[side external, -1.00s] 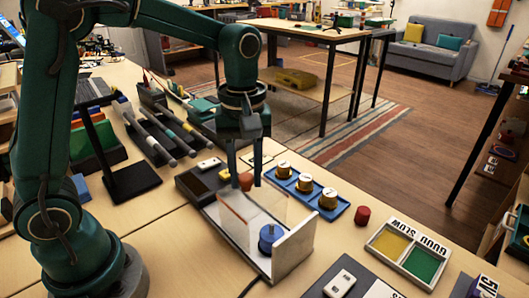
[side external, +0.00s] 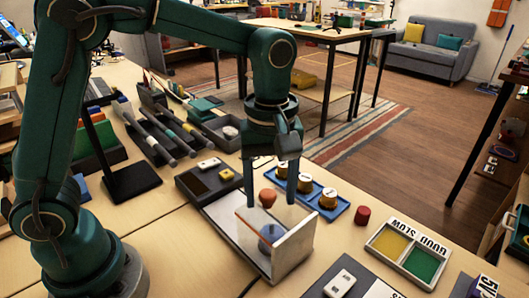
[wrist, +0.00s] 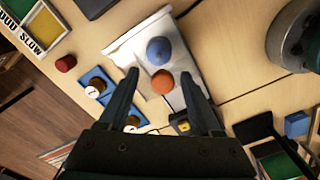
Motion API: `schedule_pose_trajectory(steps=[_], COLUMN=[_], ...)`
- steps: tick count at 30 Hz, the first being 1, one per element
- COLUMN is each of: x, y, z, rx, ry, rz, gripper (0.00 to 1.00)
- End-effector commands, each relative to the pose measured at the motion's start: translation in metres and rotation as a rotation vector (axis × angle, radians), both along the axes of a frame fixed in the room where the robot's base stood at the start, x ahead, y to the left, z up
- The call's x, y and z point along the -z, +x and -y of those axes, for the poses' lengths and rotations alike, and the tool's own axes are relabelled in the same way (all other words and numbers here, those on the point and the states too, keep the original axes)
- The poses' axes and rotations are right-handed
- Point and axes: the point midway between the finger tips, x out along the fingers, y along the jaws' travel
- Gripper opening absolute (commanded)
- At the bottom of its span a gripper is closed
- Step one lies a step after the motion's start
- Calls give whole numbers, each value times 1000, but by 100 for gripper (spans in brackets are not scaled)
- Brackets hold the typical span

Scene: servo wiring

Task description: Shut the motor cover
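The clear motor cover (side external: 250,222) stands on the light metal base (side external: 215,210), close to the upright end plate (side external: 296,245). The blue motor (side external: 271,235) shows hazily through the cover in the side view, and as a blue round shape (wrist: 159,50) in the wrist view. The cover's orange knob (side external: 267,198) is on top; it also shows in the wrist view (wrist: 162,82). In the wrist view the knob appears between the fingers (wrist: 159,78), with gaps on both sides.
A blue tray (side external: 342,210) with brass weights stands behind the fixture. A red cylinder (side external: 362,215) and a yellow-green sorting tray (side external: 408,250) are to the right. A dark box (side external: 200,184) adjoins the base's left end.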

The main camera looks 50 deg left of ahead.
Motion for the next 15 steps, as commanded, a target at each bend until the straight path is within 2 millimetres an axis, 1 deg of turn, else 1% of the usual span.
schedule_pose_trajectory(steps=[5,12,15], x=[-4,-33,-43], y=[0,1,1], z=[-1,0,0], rx=[-1,0,0], ry=[2,0,0], rz=[-1,3,2], gripper=[66,66,66])
